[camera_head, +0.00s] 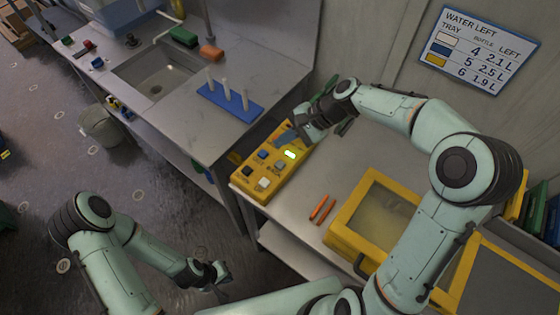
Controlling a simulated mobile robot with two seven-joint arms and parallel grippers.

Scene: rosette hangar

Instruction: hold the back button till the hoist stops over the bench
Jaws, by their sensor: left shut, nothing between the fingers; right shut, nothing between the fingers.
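A yellow control box (240,178) sits at the left end of the right-hand worktop. My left gripper (222,276) is shut and empty, low over the floor in front of the worktop. The grey bench (200,132) with a sink stands further back to the left. I cannot make out the hoist.
A blue rack (232,103) with white pegs stands on the bench. Green (183,37) and orange (211,53) blocks lie behind the sink (155,85). Two orange sticks (321,208) and a yellow-framed case (348,238) lie right of the box. A bucket (100,127) stands on the floor.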

